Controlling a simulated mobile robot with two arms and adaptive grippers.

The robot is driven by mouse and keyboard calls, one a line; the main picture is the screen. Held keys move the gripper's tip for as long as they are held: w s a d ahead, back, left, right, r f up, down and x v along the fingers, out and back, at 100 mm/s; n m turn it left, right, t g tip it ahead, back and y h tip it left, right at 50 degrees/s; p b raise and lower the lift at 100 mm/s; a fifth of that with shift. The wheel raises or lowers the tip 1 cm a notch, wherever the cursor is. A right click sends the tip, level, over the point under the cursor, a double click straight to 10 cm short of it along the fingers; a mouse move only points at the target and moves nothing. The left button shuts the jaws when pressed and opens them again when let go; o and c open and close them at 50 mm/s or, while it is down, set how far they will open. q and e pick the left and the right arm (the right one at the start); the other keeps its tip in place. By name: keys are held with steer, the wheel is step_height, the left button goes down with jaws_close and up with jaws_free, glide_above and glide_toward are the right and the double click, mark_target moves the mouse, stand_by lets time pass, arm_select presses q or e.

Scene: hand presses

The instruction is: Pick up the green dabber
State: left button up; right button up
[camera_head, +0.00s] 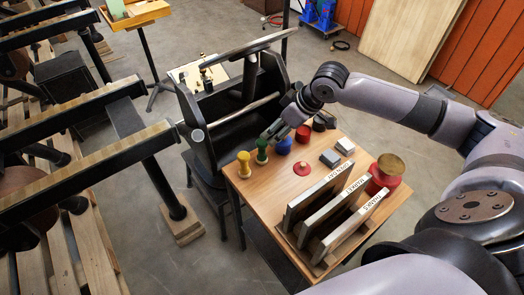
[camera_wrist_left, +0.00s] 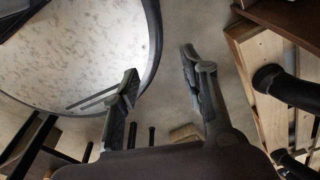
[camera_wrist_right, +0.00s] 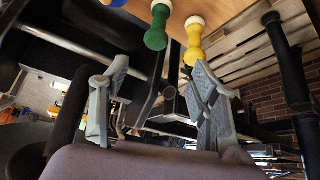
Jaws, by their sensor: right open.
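The green dabber (camera_head: 262,152) stands near the far left edge of the small wooden table, between the yellow dabber (camera_head: 244,165) and the blue dabber (camera_head: 284,147). My right gripper (camera_head: 268,135) is just above and beside the green dabber in the head view. In the right wrist view the green dabber (camera_wrist_right: 157,28) lies beyond the open, empty fingers (camera_wrist_right: 160,72), with the yellow dabber (camera_wrist_right: 194,42) to its right. My left gripper (camera_wrist_left: 160,64) is open and empty in the left wrist view, away from the dabbers.
The wooden table (camera_head: 268,190) also holds a red dabber (camera_head: 303,134), a flat red piece (camera_head: 302,168), labelled upright boards (camera_head: 345,205) and a red pot (camera_head: 385,175). A black hand press (camera_head: 235,115) stands close behind the dabbers.

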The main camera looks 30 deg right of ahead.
mark_target(264, 142)
steer(key=x, duration=0.6)
steer(key=shift+w+d+f+p, duration=0.15)
steer(key=shift+w+p, duration=0.1)
steer(key=shift+p, duration=0.15)
steer(key=shift+w+f, duration=0.1)
steer(key=shift+f, duration=0.3)
steer(key=p+x, duration=0.1)
steer(key=x, duration=0.3)
steer(key=shift+d+f+p, duration=0.1)
steer(key=shift+f+p, duration=0.2)
steer(key=shift+w+f, duration=0.1)
steer(key=shift+f, duration=0.1)
arm_select(q)
step_height(264, 142, up, 3)
steer(key=shift+w+f, duration=0.1)
steer(key=shift+f, duration=0.05)
arm_select(e)
steer(key=shift+c, duration=0.3)
arm_select(q)
steer(key=shift+w+d, duration=0.1)
steer(key=shift+w, duration=0.1)
arm_select(e)
steer(key=c, duration=1.1)
